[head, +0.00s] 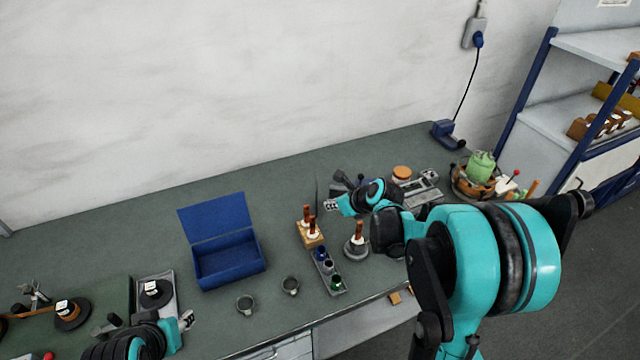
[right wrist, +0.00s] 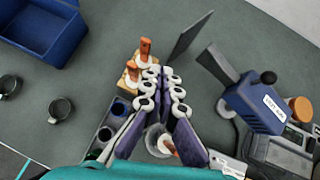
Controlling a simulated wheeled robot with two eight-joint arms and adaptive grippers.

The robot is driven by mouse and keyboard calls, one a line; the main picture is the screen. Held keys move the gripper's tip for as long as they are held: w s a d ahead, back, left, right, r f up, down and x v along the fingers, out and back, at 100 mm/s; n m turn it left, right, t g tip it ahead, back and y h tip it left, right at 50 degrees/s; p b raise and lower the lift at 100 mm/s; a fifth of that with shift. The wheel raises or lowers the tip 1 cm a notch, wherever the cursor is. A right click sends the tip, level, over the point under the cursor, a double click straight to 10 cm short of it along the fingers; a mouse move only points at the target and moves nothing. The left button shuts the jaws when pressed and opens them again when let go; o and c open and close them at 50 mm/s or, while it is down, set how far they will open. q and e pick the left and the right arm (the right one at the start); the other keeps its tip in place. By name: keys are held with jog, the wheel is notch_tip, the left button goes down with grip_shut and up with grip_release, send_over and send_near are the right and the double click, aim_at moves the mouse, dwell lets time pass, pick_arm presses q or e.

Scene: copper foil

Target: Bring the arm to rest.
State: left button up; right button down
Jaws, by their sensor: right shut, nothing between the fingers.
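My right arm reaches in from the right over the bench. In the head view my right gripper (head: 331,204) hangs near the orange-handled pieces, with nothing in its jaws. In the right wrist view the right gripper's (right wrist: 165,75) fingers lie together, pointing away, above the bench. Beneath them the round stand (right wrist: 155,143) with a copper-coloured piece is partly hidden. My left gripper (head: 186,320) is low at the left, beside the reel tray; its small fingers do not show clearly whether they are open.
A wooden block (head: 313,242) holds copper-coloured pieces. A narrow tray (head: 338,291) holds small bottles. An open blue box (head: 229,265) and two grey cups (head: 246,304) stand left. A labelled blue device (right wrist: 262,105) stands right of the right gripper. Bare bench lies behind the box.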

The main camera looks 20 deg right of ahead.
jog(key=s+a+n+h+b, duration=0.1)
jog(key=s+a+n+b, duration=0.2)
jog(key=s+n, duration=0.9)
jog(key=s+a+n+g+h+b, duration=0.1)
jog(key=s+a+n+h+b, duration=0.1)
jog(key=s+n, duration=1.1)
jog(key=a+n+b, duration=0.1)
jog(key=n, duration=0.6)
jog(key=shift+a+f+b, duration=0.35)
jog(key=shift+f+b, duration=0.05)
